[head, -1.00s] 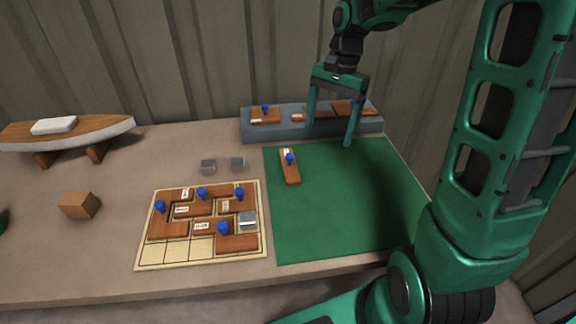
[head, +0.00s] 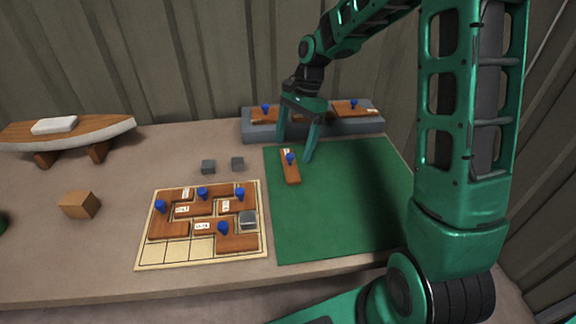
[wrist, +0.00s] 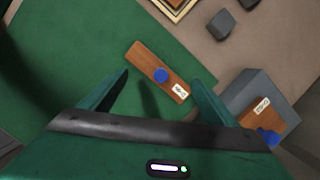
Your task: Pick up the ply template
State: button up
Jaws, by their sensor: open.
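The ply template is probably the small brown wooden strip (head: 291,173) with a blue knob and a white label, lying flat on the green mat (head: 345,215) near its upper left. It also shows in the wrist view (wrist: 149,63), ahead of the fingers and roughly between them. My gripper (head: 294,150) is open and empty, above the mat's back edge, just behind and above the strip. In the wrist view my gripper's two fingers (wrist: 160,82) stand apart on either side of the strip's line. Other wooden pieces with labels and blue knobs show too, and I cannot read the labels.
A pale grid board (head: 170,252) holds several wooden pieces and a grey block (head: 248,220). A grey rack (head: 370,126) with more pieces stands at the back. Two grey cubes (head: 208,166), a wooden block (head: 79,205) and a boat model (head: 70,135) are left. The mat's front is clear.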

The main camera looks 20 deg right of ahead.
aim_at(290, 155)
jog(key=x, duration=0.5)
jog(key=shift+w, duration=0.2)
jog(key=shift+c, duration=0.6)
jog(key=shift+s, duration=0.1)
jog(key=c, duration=1.4)
